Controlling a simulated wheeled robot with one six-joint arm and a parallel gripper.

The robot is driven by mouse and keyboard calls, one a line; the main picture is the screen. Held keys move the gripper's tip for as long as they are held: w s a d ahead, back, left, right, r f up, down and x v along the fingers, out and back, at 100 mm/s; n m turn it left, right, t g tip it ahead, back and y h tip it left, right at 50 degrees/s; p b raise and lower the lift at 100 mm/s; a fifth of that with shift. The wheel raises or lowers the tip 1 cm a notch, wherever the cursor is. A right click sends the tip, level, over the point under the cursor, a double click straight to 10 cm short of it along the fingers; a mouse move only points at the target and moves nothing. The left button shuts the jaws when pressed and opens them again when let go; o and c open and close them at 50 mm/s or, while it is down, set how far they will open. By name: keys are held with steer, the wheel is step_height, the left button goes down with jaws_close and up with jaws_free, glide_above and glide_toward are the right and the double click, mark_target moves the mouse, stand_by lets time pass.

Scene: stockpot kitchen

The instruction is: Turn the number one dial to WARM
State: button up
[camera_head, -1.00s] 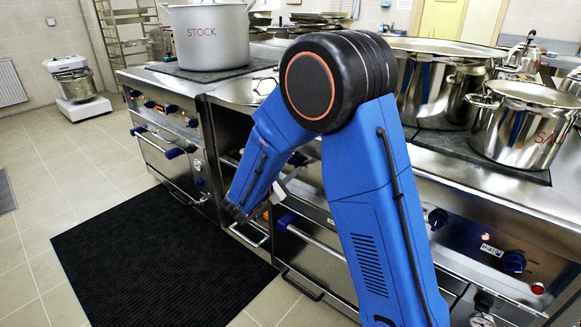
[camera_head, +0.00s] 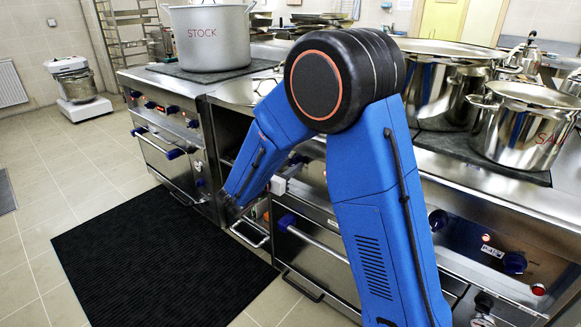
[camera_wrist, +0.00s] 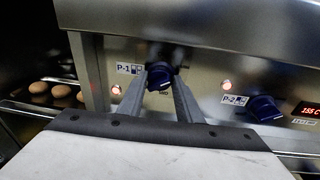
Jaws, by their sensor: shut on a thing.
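The number one dial (camera_wrist: 159,74) is a dark blue knob beside a label marked P-1 (camera_wrist: 129,69) on the steel front panel in the wrist view. My gripper (camera_wrist: 160,82) has one finger on each side of this dial and is shut on it. Small lettering shows just under the knob, too small to read surely. I cannot tell the dial's exact setting. In the head view my arm hides this dial and the gripper.
A second blue dial (camera_wrist: 264,108) by a P-2 label (camera_wrist: 234,100) and a red display (camera_wrist: 309,109) lie to the right. Several round brown items (camera_wrist: 38,88) sit in the dark opening at left. A STOCK pot (camera_head: 208,38) and a large steel pot (camera_head: 440,85) stand on the range tops.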

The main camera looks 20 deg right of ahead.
stand_by(0.4)
steer(key=o, duration=1)
steer(key=shift+o, duration=0.2)
steer(key=shift+s+a, duration=0.1)
steer(key=v, duration=1.7)
steer(key=shift+a+r, duration=0.1)
